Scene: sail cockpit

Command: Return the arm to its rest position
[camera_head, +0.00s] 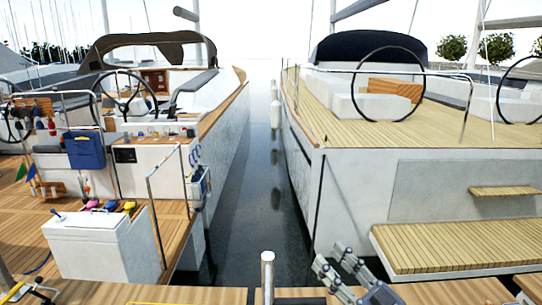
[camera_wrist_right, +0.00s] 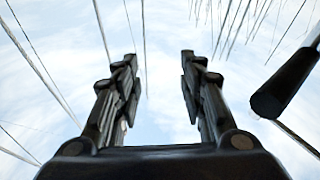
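My right gripper (camera_head: 332,256) shows at the bottom of the head view, right of centre, in front of the dark water gap and the right boat's stern. Its two fingers are apart. In the right wrist view my right gripper (camera_wrist_right: 159,58) is open and empty, with only pale sky and thin mast lines between and beyond its fingers. My left gripper is not in the head view.
A metal-topped post (camera_head: 267,275) stands on the wooden dock (camera_head: 205,296). A white cooler box (camera_head: 88,245) and a blue bag (camera_head: 85,150) are on the left boat. A slatted wooden platform (camera_head: 455,243) juts from the right boat. Dark water (camera_head: 245,200) lies between the boats.

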